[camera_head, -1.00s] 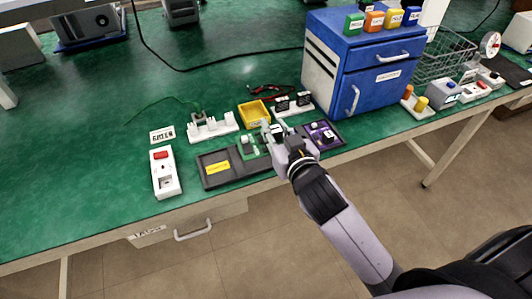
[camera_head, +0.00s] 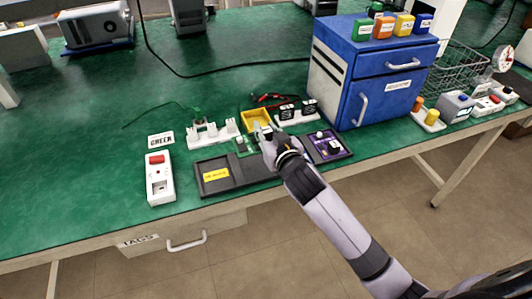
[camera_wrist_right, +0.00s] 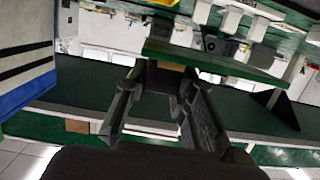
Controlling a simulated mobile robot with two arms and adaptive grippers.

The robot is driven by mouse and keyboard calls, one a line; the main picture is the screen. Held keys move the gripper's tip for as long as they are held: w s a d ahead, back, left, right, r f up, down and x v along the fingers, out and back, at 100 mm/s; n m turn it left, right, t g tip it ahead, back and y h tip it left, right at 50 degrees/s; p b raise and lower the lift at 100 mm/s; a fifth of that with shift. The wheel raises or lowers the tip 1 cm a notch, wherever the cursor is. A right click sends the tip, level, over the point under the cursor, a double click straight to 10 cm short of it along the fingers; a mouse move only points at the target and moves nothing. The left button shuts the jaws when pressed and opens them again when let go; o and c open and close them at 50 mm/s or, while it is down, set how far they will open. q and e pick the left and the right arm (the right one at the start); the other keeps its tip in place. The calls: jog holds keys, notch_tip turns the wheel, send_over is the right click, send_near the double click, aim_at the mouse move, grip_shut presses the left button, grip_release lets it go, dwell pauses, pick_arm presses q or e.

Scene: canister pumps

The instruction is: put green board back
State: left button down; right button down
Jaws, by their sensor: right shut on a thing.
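The green board (camera_head: 243,147) is in my right gripper (camera_head: 265,135), seen over the back edge of the dark tray. In the right wrist view the board (camera_wrist_right: 215,60) is a flat green plate across the fingers of my right gripper (camera_wrist_right: 165,80), which is shut on it. The dark tray (camera_head: 237,174) has a yellow label at its left, and its visible floor is bare. A purple board (camera_head: 330,147) lies in a dark tray just right of the gripper. My arm hides part of the trays. My left gripper is not in view.
A white rack (camera_head: 212,134), a yellow bin (camera_head: 256,117) and a white socket block (camera_head: 296,116) stand behind. A white switch box (camera_head: 159,180) and a GREEN card (camera_head: 160,140) are at the left. The blue cabinet (camera_head: 365,75) stands to the right.

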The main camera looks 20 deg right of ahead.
notch_tip(320, 180, down, 3)
jog(key=shift+f, duration=0.2)
jog(key=shift+f+b, duration=0.5)
jog(key=shift+f, duration=1.55)
jog(key=shift+f, duration=0.1)
jog(key=shift+f, duration=0.15)
jog(key=c, duration=1.3)
grip_release()
jog(key=shift+c, duration=0.2)
jog(key=shift+r, duration=0.35)
jog(key=v, duration=1.2)
